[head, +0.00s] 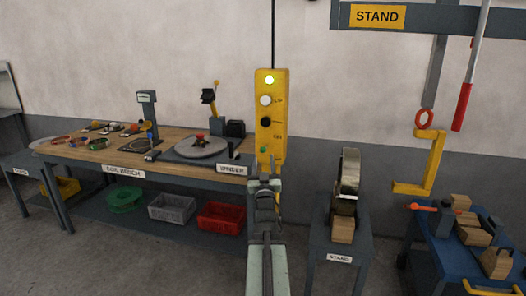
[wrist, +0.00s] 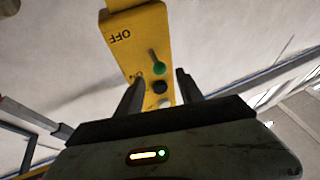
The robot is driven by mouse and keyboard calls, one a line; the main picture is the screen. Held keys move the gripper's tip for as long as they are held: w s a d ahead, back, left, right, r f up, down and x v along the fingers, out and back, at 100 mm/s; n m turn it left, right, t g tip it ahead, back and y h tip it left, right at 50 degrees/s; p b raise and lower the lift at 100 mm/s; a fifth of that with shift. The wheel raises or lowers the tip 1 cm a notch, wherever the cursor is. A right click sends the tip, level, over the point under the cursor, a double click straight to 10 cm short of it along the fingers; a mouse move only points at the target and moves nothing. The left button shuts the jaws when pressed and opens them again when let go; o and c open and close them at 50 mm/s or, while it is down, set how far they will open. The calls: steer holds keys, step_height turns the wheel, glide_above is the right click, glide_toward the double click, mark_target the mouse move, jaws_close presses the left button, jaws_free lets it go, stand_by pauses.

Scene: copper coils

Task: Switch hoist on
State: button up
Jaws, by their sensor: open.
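The yellow hoist pendant (head: 280,100) hangs from a dark cable, with a lit pale-green lamp (head: 269,80) at its top and white and black buttons below. In the wrist view the pendant (wrist: 138,35) appears upside down, with an OFF label and a partly readable label nearer the buttons. In the head view my gripper (head: 264,183) covers the pendant's lower end.
A coil bench (head: 85,165) with a winder stands at left, bins on its lower shelf. A small stand (head: 340,255) holds a coil at right. A blue cart (head: 440,250) with wooden blocks and a yellow hook (head: 432,165) are farther right.

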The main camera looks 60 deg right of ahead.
mark_target(263, 152)
steer(key=p+x, duration=0.2)
steer(key=x, duration=0.4)
steer(key=shift+w+d+r, duration=0.1)
steer(key=shift+w+d, duration=0.1)
steer(key=shift+w, duration=0.05)
jaws_close()
steer(key=r+p, duration=0.1)
steer(key=p, duration=0.2)
steer(key=shift+r+g+y, duration=0.15)
steer(key=shift+g+y, duration=0.15)
steer(key=shift+y, duration=0.1)
steer(key=shift+r+m+y+p, duration=0.2)
steer(key=shift+m+y+p, duration=0.1)
steer(key=shift+p, duration=0.55)
steer(key=shift+d+g+y+p, duration=0.1)
steer(key=shift+g+y+p, duration=0.2)
steer(key=shift+g+p, duration=0.5)
steer(key=shift+f, duration=0.3)
jaws_free()
